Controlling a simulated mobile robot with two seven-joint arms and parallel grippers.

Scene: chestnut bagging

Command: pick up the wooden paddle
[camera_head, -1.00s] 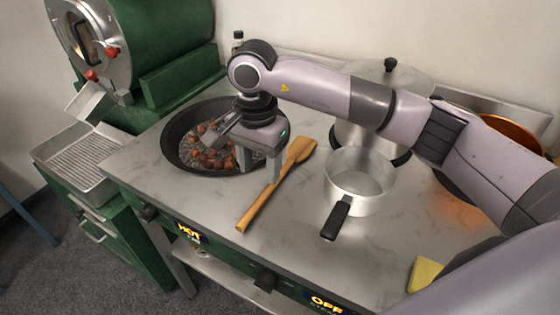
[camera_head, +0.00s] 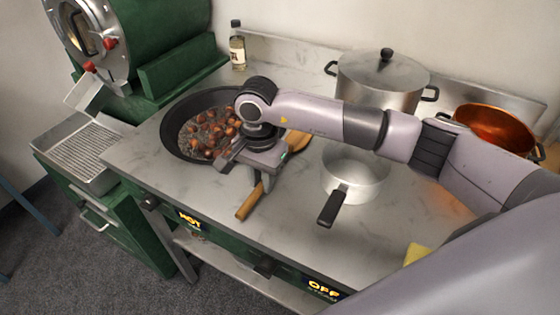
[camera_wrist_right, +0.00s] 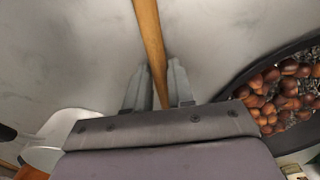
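The wooden paddle lies on the metal stovetop between the pan and the saucepan. In the head view its handle (camera_head: 250,203) points toward the front edge, and its broad end (camera_head: 299,143) shows behind my wrist; the middle is hidden. My right gripper (camera_head: 247,177) is low over the paddle, with its fingers apart. In the right wrist view the handle (camera_wrist_right: 150,40) runs between the two fingers (camera_wrist_right: 159,75), very near both. I cannot tell whether they touch it. My left gripper is out of view.
A dark pan (camera_head: 170,142) of chestnuts is left of the gripper. A saucepan (camera_head: 354,182) with a black handle is to the right. A lidded pot (camera_head: 378,82), a copper pan (camera_head: 497,128) and a bottle (camera_head: 237,50) stand behind. A yellow sponge (camera_head: 416,254) lies front right.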

